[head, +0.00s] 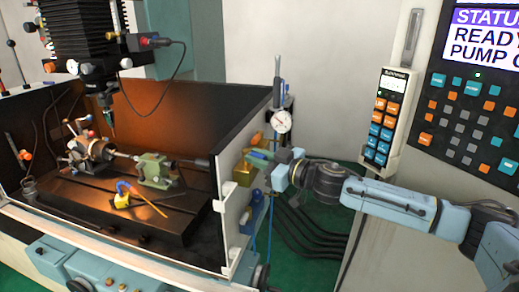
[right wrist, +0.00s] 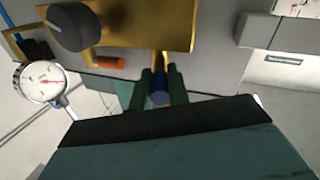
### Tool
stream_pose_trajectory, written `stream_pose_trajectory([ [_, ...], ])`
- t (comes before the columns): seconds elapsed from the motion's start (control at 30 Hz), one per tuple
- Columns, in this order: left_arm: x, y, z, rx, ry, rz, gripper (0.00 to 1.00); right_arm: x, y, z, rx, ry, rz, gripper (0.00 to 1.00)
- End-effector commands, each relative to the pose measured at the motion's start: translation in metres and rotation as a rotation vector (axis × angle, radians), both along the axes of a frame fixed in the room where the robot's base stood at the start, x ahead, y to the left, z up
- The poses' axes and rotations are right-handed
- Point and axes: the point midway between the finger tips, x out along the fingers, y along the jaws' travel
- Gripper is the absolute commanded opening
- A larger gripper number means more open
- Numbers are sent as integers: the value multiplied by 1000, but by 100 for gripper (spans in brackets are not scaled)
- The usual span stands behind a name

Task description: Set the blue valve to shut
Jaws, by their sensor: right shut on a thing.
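The blue valve (head: 258,154) is on the outer side of the machine's right wall in the head view, beside a brass-coloured block (head: 243,173). In the right wrist view its blue handle end (right wrist: 159,94) shows below the brass plate (right wrist: 130,28), on a yellow stem. My right gripper (head: 272,158) reaches in from the right and is shut on the blue valve, with one green finger on each side of the handle in the right wrist view (right wrist: 160,88). The valve's body is partly hidden by the fingers and the plate. My left gripper is not in view.
A white dial gauge (head: 281,121) stands close to my right gripper; it also shows in the right wrist view (right wrist: 43,82). A dark knob (right wrist: 72,27) and an orange part (right wrist: 108,63) lie near the handle. A control panel (head: 470,100) stands at the right.

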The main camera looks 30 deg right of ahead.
Motion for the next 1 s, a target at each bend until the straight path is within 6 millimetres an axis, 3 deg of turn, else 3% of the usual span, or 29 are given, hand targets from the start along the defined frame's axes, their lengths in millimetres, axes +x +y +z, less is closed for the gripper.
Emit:
stream_pose_trajectory([
  [0.1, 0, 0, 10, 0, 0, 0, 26, -3, 7, 2, 10, 2, -107, 0],
  [0.4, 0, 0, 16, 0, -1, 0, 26, -3, 17, 1, 13, -2, -382, 0],
  [1.0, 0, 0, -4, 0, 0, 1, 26, 1, 30, -1, 4, -2, -793, 0],
])
